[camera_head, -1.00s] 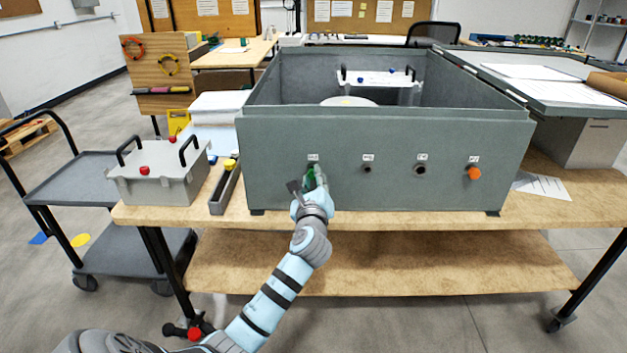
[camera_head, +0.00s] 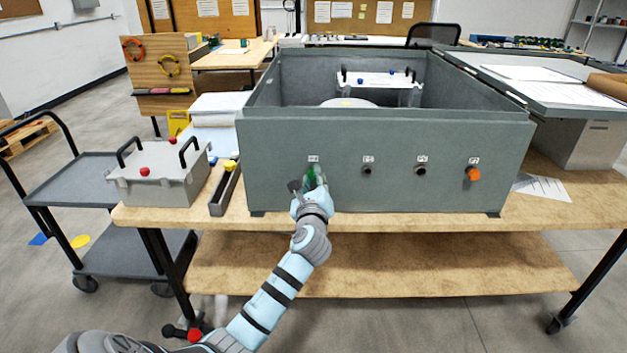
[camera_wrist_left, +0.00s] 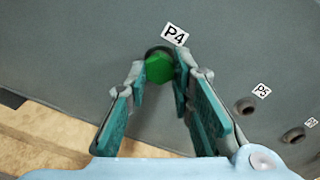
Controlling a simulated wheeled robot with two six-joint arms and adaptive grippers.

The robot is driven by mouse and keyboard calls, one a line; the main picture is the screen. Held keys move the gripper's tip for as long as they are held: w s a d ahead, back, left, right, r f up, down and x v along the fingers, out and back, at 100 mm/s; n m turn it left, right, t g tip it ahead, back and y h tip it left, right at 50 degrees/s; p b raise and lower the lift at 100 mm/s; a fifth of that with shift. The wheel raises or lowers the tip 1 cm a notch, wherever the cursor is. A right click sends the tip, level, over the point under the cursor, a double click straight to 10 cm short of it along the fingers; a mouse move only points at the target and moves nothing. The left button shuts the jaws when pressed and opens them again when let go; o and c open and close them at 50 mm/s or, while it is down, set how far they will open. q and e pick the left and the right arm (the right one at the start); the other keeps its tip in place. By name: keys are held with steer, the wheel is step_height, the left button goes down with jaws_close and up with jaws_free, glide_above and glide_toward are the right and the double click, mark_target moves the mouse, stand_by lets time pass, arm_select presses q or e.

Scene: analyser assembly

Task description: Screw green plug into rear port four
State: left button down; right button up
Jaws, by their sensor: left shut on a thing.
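The green plug (camera_wrist_left: 159,69) sits at the port labelled P4 on the grey housing's wall (camera_head: 270,150), with a dark ring showing around its upper edge. How deep it sits cannot be told. My left gripper (camera_wrist_left: 158,84) is shut on the plug, one finger on each side, and points straight at the wall. In the head view my left gripper (camera_head: 312,186) covers most of the plug and the port below the leftmost label. My right gripper is not in view.
To the right along the wall are two dark open ports (camera_head: 367,171) (camera_head: 420,170) and an orange plug (camera_head: 473,174). A narrow tray (camera_head: 222,198) and a grey lidded box (camera_head: 160,182) stand on the bench to the left. The bench front (camera_head: 400,225) is clear.

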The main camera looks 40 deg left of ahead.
arm_select(q)
steer(key=m+p, duration=1.7)
steer(key=m, duration=0.7)
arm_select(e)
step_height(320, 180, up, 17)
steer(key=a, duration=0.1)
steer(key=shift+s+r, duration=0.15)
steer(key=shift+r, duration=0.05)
arm_select(q)
steer(key=c, duration=1.5)
jaws_free()
steer(key=shift+c, duration=0.2)
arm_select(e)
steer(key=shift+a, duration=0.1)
